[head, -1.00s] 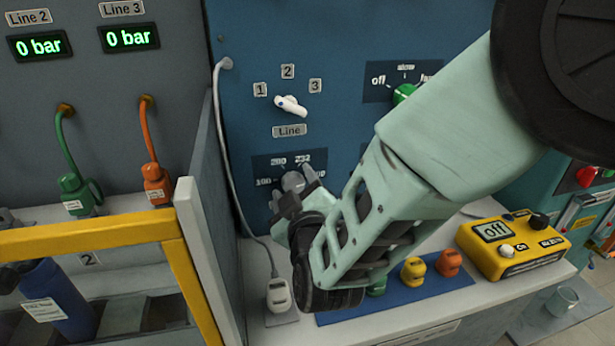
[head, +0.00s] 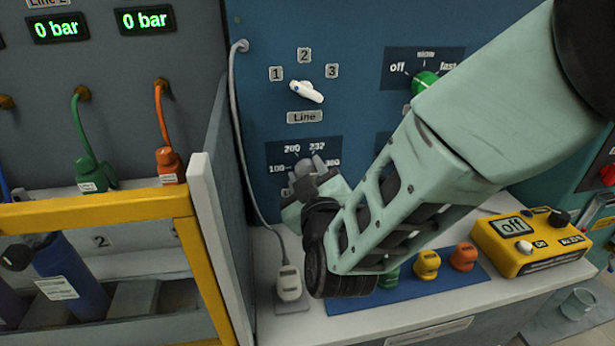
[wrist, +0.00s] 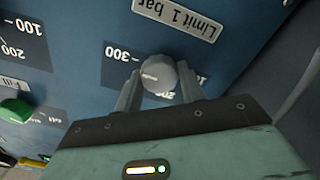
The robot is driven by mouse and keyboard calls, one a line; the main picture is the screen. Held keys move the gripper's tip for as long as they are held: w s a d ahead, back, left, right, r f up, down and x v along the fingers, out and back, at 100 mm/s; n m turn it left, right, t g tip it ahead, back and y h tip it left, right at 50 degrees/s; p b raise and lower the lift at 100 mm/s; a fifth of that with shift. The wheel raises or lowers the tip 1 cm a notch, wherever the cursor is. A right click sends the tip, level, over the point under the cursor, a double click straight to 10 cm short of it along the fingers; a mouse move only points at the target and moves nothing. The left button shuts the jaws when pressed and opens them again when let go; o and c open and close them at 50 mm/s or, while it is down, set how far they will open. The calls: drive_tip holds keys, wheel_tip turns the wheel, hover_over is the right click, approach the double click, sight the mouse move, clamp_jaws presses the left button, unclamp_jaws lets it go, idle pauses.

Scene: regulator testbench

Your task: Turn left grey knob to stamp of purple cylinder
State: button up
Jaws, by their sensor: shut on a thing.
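The left grey knob (head: 303,167) is on the blue panel, on a dial marked 100, 200, 232 and 300. In the wrist view the knob (wrist: 157,72) appears upside down between my two fingers, above a dial whose lower marks are partly covered. My gripper (head: 314,174) is shut on the knob, one finger on each side. The knob's pointer direction cannot be told.
A white line selector (head: 306,91) is above the knob, and a green knob (head: 425,84) is to the right. A grey partition (head: 205,200) and hanging cable stand left of my gripper. A yellow meter (head: 530,243) sits on the bench at right.

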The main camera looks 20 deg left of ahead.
drive_tip(key=o, duration=1)
drive_tip(key=shift+s, duration=0.1)
drive_tip(key=b+v, duration=0.1)
drive_tip(key=v, duration=1.6)
drive_tip(key=shift+d+b, duration=0.2)
drive_tip(key=shift+b, duration=0.15)
